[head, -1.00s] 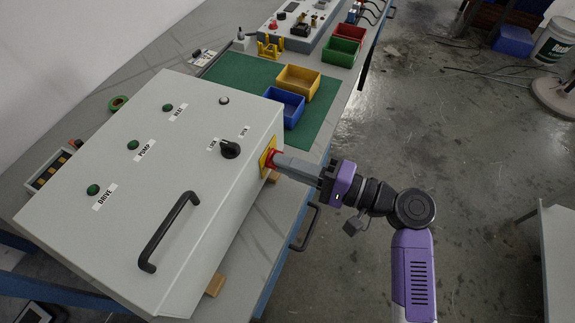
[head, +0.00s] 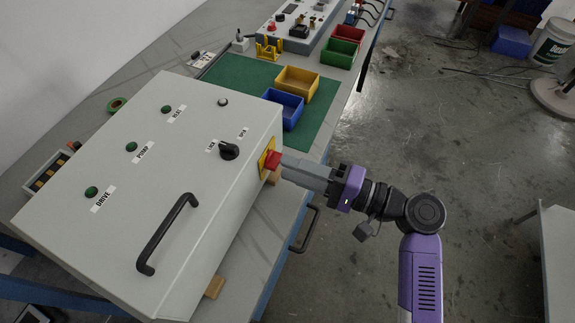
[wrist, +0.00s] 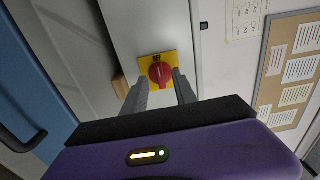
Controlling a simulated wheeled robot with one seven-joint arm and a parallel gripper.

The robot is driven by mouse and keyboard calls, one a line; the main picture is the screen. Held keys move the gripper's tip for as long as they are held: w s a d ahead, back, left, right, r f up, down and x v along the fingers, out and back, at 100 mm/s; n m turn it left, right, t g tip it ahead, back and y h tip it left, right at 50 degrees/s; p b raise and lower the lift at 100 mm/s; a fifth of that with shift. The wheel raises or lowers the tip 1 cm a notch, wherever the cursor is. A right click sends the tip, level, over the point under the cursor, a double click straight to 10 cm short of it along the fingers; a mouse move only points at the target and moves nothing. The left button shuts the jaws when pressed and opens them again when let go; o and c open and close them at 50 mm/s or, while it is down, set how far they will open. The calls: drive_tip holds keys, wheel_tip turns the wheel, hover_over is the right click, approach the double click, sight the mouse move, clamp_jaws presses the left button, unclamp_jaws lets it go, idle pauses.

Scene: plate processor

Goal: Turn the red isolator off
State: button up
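The red isolator (head: 272,160) is a rotary knob on a yellow plate, on the right side wall of the grey control box (head: 215,225). In the wrist view the isolator (wrist: 160,73) faces me, just beyond and between my fingertips.
The box top has a black handle (head: 167,235), a black selector switch (head: 229,151) and several green lamps. A blue bin (head: 284,107) and yellow bin (head: 297,83) stand on a green mat behind. A bench handle (head: 305,228) sticks out below my gripper.

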drive_tip(key=v, duration=0.6)
idle(0.4)
